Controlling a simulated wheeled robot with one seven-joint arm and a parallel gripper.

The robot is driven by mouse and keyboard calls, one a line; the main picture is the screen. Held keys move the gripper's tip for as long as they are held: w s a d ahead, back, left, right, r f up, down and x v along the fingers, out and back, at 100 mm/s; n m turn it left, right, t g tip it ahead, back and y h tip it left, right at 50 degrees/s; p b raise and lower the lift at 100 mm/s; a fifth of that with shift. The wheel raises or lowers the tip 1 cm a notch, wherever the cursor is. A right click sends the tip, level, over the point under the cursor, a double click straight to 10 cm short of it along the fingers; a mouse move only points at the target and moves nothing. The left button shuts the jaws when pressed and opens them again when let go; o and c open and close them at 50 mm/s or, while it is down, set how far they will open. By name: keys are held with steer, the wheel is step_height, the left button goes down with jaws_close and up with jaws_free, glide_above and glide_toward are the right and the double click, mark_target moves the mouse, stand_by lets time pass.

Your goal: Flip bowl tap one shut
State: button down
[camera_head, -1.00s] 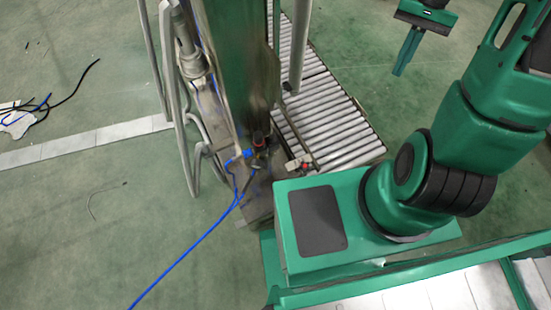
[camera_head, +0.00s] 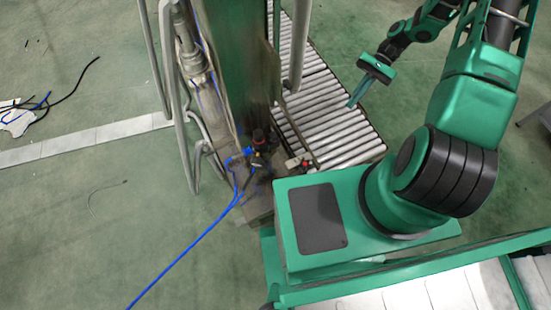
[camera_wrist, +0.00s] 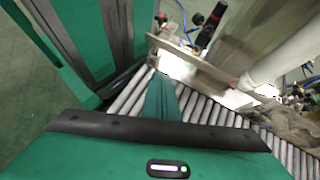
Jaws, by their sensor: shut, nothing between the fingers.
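My gripper (camera_head: 353,103) hangs over the roller conveyor, right of the machine column, with its fingers together and empty, pointing down and left. In the wrist view its green fingers (camera_wrist: 163,92) show above the rollers. A small dark air unit with blue fittings (camera_head: 258,143) sits at the column's foot, left of and apart from my gripper. A dark, red-marked fitting (camera_wrist: 212,25) shows at the top of the wrist view. A small red-topped fitting (camera_head: 305,164) is at the conveyor's near end. I cannot make out which part is bowl tap one or how its lever stands.
The tall machine column (camera_head: 245,60) and grey pipes (camera_head: 180,110) stand left of the conveyor (camera_head: 335,115). A blue hose (camera_head: 190,247) runs over the floor. A metal plate (camera_wrist: 195,60) and pale post (camera_wrist: 285,55) lie ahead in the wrist view. Open floor is at left.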

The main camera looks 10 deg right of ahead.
steer(key=s+a+f+m+y, duration=0.1)
steer(key=a+f+y, duration=0.2)
steer(key=a+f, duration=0.2)
steer(key=s+a+f+m+t+y, duration=0.1)
steer(key=s+a+f+m+y, duration=0.1)
steer(key=a+f, duration=0.3)
steer(key=s+a+f+m+y, duration=0.1)
steer(key=a+f+y, duration=0.3)
steer(key=f, duration=0.6)
steer(key=shift+s+a+f+m+t, duration=0.25)
steer(key=shift+s+a+m, duration=0.2)
steer(key=shift+a, duration=0.25)
steer(key=x, duration=1.4)
steer(key=shift+a, duration=0.1)
